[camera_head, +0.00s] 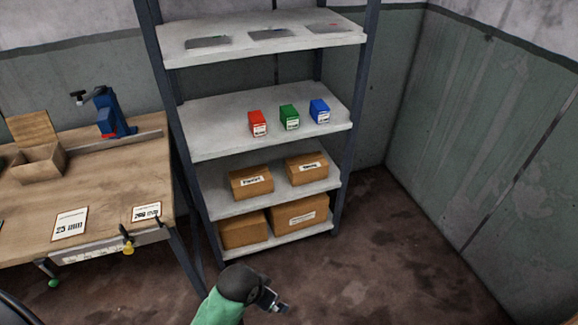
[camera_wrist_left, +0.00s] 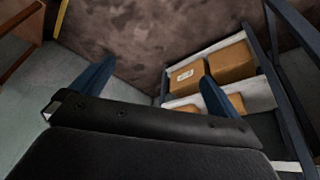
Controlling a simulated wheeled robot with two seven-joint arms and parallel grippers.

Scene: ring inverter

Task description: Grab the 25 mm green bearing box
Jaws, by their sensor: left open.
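The green bearing box (camera_head: 289,117) stands upright on the shelf board below the top one, between a red box (camera_head: 257,123) and a blue box (camera_head: 319,111). It has a white label on its front, too small to read. My left gripper (camera_head: 277,303) is low in front of the shelf, well below and apart from the green box. In the left wrist view its two blue fingers (camera_wrist_left: 152,85) are spread with nothing between them. The green box does not show in that view. My right gripper is not in view.
The shelf rack (camera_head: 196,147) holds brown cartons (camera_head: 250,182) on its lower boards and flat grey items on top. A wooden workbench (camera_head: 110,190) with a "25 mm" card (camera_head: 70,223) and a blue tool (camera_head: 112,112) stands left. The floor (camera_head: 380,240) right of the rack is clear.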

